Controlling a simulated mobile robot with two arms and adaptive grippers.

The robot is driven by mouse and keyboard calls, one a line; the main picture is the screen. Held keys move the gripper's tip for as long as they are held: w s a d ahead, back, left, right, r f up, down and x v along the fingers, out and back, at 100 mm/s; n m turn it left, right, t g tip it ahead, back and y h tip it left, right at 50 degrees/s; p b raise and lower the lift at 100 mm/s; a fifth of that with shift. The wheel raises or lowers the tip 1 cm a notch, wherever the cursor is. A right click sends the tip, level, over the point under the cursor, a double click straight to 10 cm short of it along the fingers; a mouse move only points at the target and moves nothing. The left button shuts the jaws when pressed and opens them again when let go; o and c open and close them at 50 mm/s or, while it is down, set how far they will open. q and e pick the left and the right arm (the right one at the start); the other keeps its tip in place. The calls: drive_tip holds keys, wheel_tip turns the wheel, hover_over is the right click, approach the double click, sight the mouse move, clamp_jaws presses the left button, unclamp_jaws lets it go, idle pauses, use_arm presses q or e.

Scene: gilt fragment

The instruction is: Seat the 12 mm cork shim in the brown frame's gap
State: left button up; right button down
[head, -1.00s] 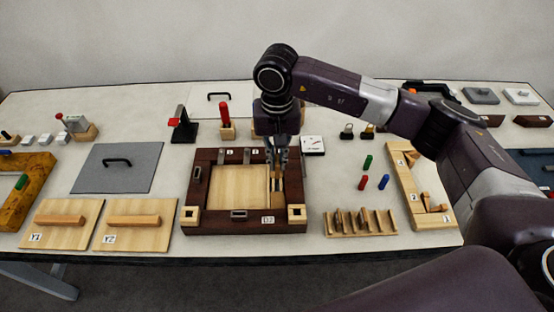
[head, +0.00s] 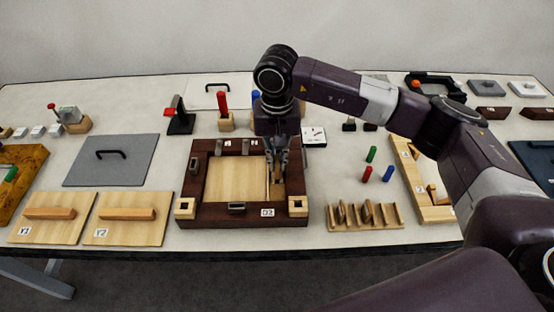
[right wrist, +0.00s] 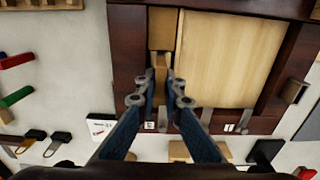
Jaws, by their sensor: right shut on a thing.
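The brown frame (head: 240,219) lies on the table with a pale wood panel (head: 233,178) inside it. A narrow gap runs along the panel's right side in the head view. My right gripper (head: 278,178) points down over this gap. In the right wrist view its fingers (right wrist: 161,75) are shut on a small tan piece, which looks like the cork shim (right wrist: 161,61). A wider tan surface (right wrist: 162,28) shows in the gap beyond it. The fingers hide the shim's lower edge, so I cannot tell how deep it sits. My left gripper is out of view.
A slotted wooden rack (head: 366,218) with several thin pieces stands right of the frame. A grey lidded plate (head: 111,161) and two handled boards (head: 127,218) lie to the left.

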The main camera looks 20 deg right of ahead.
sight(277, 168)
drive_tip(key=shift+b, duration=0.45)
drive_tip(key=shift+b, duration=0.75)
idle(1.1)
drive_tip(key=shift+f+b, duration=1.5)
drive_tip(key=shift+b, duration=0.1)
drive_tip(key=c, duration=2)
unclamp_jaws()
wheel_tip(277, 168, up, 12)
drive_tip(key=shift+f, duration=0.1)
drive_tip(key=shift+r, duration=0.2)
